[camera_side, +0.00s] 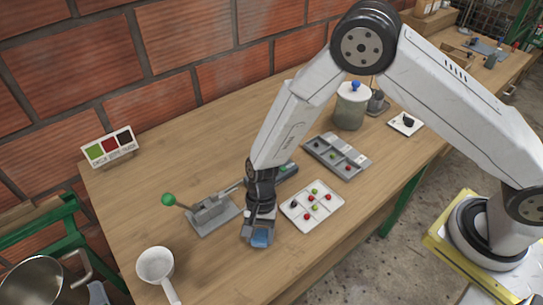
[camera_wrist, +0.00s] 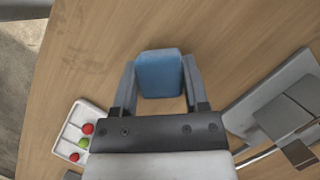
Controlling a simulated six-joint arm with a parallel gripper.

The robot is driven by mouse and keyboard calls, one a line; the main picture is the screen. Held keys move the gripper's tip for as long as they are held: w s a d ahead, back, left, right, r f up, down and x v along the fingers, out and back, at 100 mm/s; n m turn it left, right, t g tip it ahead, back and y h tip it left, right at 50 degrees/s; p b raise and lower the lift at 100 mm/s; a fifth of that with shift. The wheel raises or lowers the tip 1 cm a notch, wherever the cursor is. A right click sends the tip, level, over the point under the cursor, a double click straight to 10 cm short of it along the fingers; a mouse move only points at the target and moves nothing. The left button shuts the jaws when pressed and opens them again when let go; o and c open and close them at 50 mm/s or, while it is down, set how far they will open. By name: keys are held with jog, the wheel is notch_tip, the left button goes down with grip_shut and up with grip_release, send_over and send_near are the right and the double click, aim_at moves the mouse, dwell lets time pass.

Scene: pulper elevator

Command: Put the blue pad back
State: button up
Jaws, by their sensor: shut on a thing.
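The blue pad (camera_wrist: 160,74) is between the two fingers of my gripper (camera_wrist: 160,88) in the wrist view, and the fingers are shut on it. In the side view the pad (camera_side: 260,239) shows at the lower end of my gripper (camera_side: 259,232), near the front edge of the wooden table. I cannot tell whether the pad touches the table or is just above it.
A white tray (camera_side: 312,222) with red and green balls lies right of my gripper. A grey lever device (camera_side: 214,216) with a green knob stands to the left. A white ladle cup (camera_side: 156,265) is at front left. A grey compartment tray (camera_side: 349,171) and a lidded jar (camera_side: 350,108) stand farther back.

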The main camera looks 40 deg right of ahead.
jog(key=shift+f, duration=0.15)
jog(key=o, duration=1.1)
jog(key=v, duration=1.2)
jog(key=shift+d+r, duration=0.1)
jog(key=shift+r, duration=0.1)
jog(key=shift+s+d+r+n+t+h, duration=0.55)
jog(key=shift+s+d+r+n+t, duration=0.7)
jog(key=shift+d, duration=2.15)
jog(key=shift+s+d+r+n+t+h, duration=0.6)
jog(key=shift+s+d+r+n, duration=1.15)
jog(key=shift+d, duration=1.7)
jog(key=shift+s+d+r+n+t+h, duration=0.45)
jog(key=shift+s+d+r+n+t, duration=0.85)
jog(key=shift+d, duration=2.1)
